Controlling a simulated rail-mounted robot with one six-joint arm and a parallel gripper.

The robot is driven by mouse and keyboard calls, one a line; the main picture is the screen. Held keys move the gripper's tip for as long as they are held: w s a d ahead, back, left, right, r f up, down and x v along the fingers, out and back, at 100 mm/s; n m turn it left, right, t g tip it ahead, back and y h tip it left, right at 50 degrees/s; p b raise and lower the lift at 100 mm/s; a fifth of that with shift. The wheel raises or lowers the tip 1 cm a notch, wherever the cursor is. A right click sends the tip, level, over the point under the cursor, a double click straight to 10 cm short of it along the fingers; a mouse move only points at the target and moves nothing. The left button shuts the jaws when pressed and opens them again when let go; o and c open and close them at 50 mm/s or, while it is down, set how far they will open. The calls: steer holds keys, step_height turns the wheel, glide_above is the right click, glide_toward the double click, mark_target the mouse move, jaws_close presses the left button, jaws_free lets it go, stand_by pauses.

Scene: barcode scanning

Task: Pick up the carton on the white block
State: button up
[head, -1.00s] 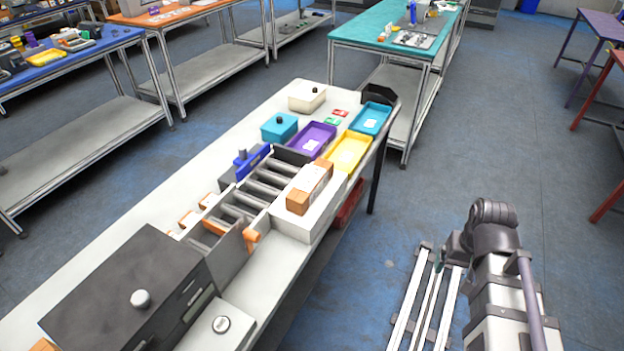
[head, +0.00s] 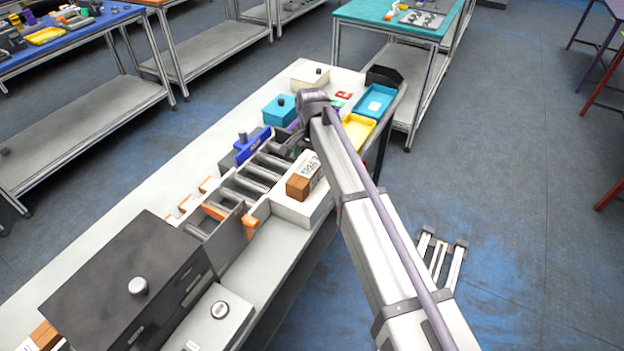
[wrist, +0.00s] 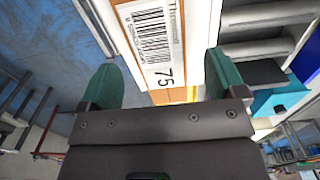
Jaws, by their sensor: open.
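The carton (head: 299,185) is a brown box with a white printed label. It lies on the white block (head: 292,209) beside the roller conveyor in the head view. In the wrist view the carton (wrist: 152,38) shows its barcode label and the number 75. My gripper (wrist: 164,80) is open, with one green finger at each side of the carton in the picture. I cannot tell whether the fingers are down beside it or still above it. In the head view my arm reaches over the bench and hides much of the gripper and the carton's far end.
The roller conveyor (head: 262,172) runs along the block's left side, with a blue device (head: 254,146) by it. A yellow tray (head: 359,134) and a light-blue tray (head: 375,101) lie beyond the block. A dark cabinet (head: 118,285) stands at the near left.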

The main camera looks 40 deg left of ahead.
mark_target(312, 164)
step_height(312, 164, down, 6)
steer(key=b, duration=0.5)
steer(key=shift+f, duration=0.2)
steer(key=shift+r, duration=0.3)
steer(key=shift+c, duration=0.2)
steer(key=c, duration=1.2)
steer(key=shift+c, duration=0.2)
